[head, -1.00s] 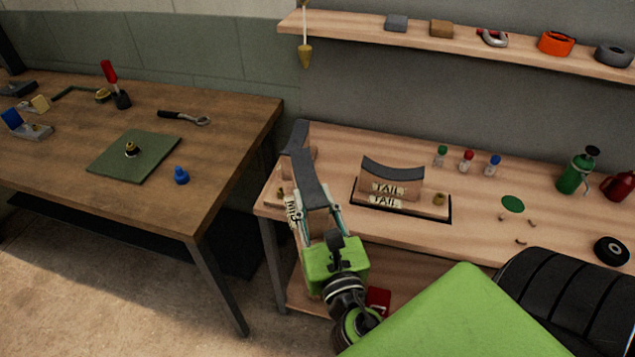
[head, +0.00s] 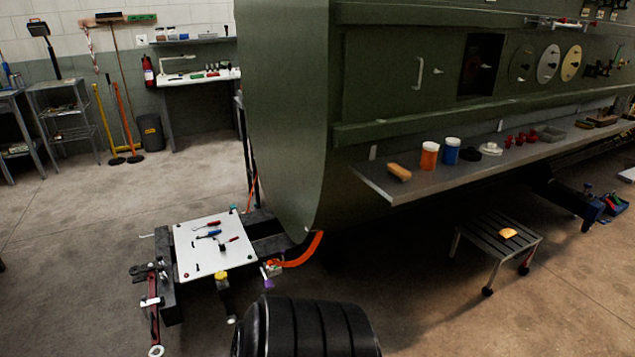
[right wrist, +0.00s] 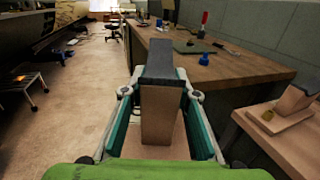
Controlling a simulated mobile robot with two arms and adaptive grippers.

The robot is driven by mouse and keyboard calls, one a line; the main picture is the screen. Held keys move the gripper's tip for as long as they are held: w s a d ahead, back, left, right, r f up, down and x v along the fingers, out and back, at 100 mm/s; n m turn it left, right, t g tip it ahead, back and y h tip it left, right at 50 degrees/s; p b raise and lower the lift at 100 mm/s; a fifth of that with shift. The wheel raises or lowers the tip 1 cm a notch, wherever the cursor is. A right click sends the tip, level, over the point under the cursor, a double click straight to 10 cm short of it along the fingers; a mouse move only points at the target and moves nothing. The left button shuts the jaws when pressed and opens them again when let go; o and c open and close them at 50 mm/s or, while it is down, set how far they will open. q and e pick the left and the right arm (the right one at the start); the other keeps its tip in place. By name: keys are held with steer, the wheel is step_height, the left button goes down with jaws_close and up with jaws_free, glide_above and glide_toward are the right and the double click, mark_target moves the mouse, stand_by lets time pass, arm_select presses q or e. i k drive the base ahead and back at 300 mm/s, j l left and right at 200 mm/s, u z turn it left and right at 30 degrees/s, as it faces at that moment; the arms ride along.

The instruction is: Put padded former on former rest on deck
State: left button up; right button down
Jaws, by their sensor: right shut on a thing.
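In the right wrist view, my right gripper (right wrist: 161,95) is shut on the padded former (right wrist: 159,112), a pale wooden piece with a dark grey pad on top. The former is held between the two teal-lined fingers, clear of the benches. No former rest can be made out for certain in the head view. My left gripper is in neither current view.
The head view shows a green fuselage (head: 290,110) with a grey ledge (head: 450,175), a white-topped stand (head: 200,265) and a step stool (head: 490,240). The right wrist view shows a brown workbench (right wrist: 220,68) and another wooden former (right wrist: 298,98) at right. Open floor lies left.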

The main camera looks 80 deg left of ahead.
mark_target(205, 253)
steer(key=j+u, duration=0.15)
steer(key=u, duration=1.65)
steer(key=i+j+u, duration=0.1)
steer(key=u, duration=0.35)
steer(key=i+j+u, duration=0.15)
steer(key=u, duration=0.3)
steer(key=i+j+u, duration=0.1)
steer(key=u, duration=0.35)
steer(key=i+u, duration=0.2)
steer(key=u, duration=0.2)
steer(key=i+l+u, duration=0.15)
steer(key=i+u, duration=0.2)
steer(key=i, duration=0.15)
steer(key=i+l+u, duration=0.25)
steer(key=i+u, duration=0.15)
steer(key=i+l+u, duration=0.35)
steer(key=i+l, duration=0.1)
steer(key=i, duration=0.05)
